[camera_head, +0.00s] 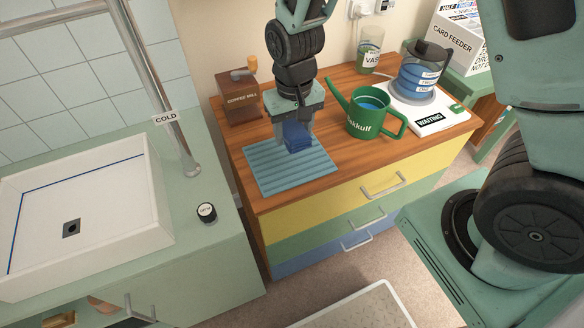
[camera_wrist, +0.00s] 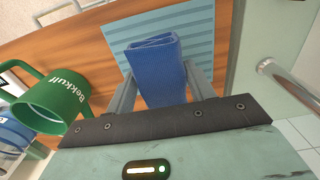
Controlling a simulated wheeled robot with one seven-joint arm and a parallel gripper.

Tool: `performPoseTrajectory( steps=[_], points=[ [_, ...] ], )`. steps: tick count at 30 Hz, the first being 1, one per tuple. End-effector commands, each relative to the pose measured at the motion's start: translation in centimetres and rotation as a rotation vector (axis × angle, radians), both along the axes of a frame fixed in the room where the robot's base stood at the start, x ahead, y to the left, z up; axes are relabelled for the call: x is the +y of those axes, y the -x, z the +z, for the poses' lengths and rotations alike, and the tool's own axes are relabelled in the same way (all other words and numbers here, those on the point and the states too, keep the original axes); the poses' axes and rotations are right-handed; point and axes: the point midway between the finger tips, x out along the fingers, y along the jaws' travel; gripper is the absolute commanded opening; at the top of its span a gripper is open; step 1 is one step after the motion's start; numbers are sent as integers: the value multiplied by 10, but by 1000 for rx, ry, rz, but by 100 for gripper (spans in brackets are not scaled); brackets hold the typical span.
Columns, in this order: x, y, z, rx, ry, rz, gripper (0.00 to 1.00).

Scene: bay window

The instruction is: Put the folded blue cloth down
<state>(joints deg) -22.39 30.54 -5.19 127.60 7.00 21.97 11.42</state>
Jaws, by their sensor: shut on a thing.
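The folded blue cloth (camera_head: 297,137) is held between the fingers of my gripper (camera_head: 294,130). It also shows in the wrist view (camera_wrist: 158,70), upright between both fingers of my gripper (camera_wrist: 160,85). The cloth is over a light blue striped mat (camera_head: 265,180) on the wooden top of a drawer cabinet. The mat also shows behind the cloth in the wrist view (camera_wrist: 195,28). I cannot tell whether the cloth's lower edge touches the mat.
A green watering can (camera_head: 373,115) stands just right of my gripper. A coffee mill (camera_head: 238,98) stands behind the mat at left. A glass vase (camera_head: 369,50) and a white appliance (camera_head: 425,98) stand farther right. A sink (camera_head: 80,215) is at the left.

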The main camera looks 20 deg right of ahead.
Motion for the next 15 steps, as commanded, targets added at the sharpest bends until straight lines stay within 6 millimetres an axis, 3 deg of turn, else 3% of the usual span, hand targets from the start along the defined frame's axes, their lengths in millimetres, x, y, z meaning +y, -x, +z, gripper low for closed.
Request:
performPoseTrajectory(
  steps=[6, 15],
  points=[
    [0, 1, -39, 5, 1, -1, 0],
    [0, 1, -74, 5, 1, 0, 0]
  ],
)
